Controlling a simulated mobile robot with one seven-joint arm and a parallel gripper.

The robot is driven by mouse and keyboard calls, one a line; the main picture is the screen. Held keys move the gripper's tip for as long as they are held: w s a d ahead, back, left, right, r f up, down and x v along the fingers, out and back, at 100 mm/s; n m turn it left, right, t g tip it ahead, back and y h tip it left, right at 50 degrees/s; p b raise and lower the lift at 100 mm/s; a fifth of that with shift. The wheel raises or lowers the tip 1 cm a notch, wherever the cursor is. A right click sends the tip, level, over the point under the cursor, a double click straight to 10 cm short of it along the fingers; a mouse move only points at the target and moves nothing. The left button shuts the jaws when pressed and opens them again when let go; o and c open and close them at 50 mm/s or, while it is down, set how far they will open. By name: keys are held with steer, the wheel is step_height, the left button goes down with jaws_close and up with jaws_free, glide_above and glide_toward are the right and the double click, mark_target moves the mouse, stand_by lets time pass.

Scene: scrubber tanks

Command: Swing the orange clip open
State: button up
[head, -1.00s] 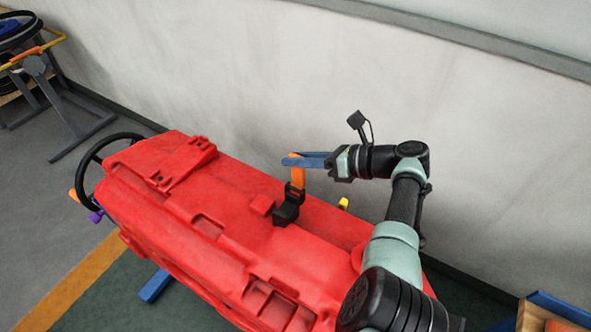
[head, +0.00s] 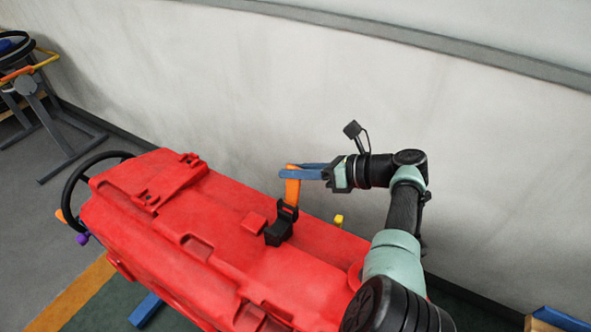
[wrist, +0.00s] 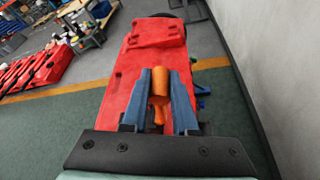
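The orange clip (head: 292,188) stands upright above a black bracket (head: 281,227) on top of the red tank (head: 225,240). My gripper (head: 301,170) reaches in from the right, with its two blue fingers on either side of the clip near its upper end. In the wrist view the clip (wrist: 160,82) fills the gap between the fingertips, and my gripper (wrist: 161,88) looks shut on it. Fine contact is too small to see. The near finger hides part of the clip in the head view.
A grey wall (head: 400,110) runs close behind the tank. A black handwheel (head: 82,185) is at the tank's left end, and a small yellow part (head: 338,219) sits behind the bracket. A stand (head: 45,110) is at far left. The space above the tank is clear.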

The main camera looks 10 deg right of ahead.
steer(key=o, duration=0.4)
steer(key=shift+o, duration=0.2)
steer(key=v, duration=1.3)
steer(key=shift+b, duration=0.35)
steer(key=shift+f, duration=0.15)
